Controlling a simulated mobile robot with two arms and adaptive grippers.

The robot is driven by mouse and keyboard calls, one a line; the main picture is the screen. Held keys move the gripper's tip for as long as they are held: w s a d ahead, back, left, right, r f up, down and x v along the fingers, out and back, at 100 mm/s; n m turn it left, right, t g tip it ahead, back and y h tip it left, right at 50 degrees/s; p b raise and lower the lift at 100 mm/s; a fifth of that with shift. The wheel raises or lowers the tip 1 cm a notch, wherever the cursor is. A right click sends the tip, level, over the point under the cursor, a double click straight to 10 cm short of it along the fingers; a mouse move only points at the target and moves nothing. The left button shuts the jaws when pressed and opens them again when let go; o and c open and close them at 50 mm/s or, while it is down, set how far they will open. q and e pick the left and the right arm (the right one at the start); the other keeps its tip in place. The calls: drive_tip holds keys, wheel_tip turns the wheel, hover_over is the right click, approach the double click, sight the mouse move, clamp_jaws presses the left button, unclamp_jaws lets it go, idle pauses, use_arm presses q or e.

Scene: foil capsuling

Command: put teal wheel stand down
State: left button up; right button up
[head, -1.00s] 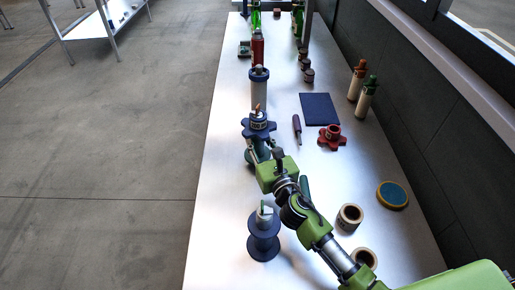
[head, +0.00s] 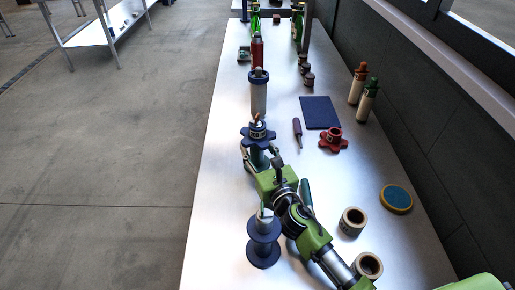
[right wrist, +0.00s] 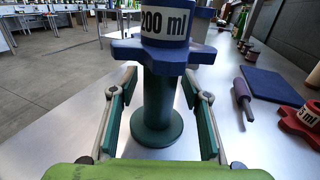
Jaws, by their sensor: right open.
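The teal wheel stand (right wrist: 158,103) is upright, with its round base apparently on the metal table. A blue star-shaped wheel (right wrist: 127,50) with a "200 ml" label sits on top of it. The wheel also shows in the head view (head: 257,136), where my arm partly covers the stand below. My right gripper (right wrist: 160,108) is open. Its two fingers are on either side of the stand's column, with a visible gap on each side. My left gripper is in neither view.
A dark blue spool-shaped stand (head: 264,253) is near the front. A red star wheel (head: 333,141), a purple-handled tool (head: 297,130) and a blue mat (head: 320,112) lie to the right. A pale cylinder with a blue collar (head: 259,95) stands behind. The table's left edge is close.

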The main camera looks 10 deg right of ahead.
drive_tip(key=shift+r, duration=0.15)
drive_tip(key=shift+s, duration=0.3)
drive_tip(key=s, duration=0.3)
drive_tip(key=s+d+b, duration=0.1)
drive_tip(key=s, duration=0.6)
drive_tip(key=shift+s+d+b, duration=0.15)
drive_tip(key=shift+d+b, duration=0.15)
drive_tip(key=shift+s+d, duration=0.1)
drive_tip(key=shift+s, duration=0.4)
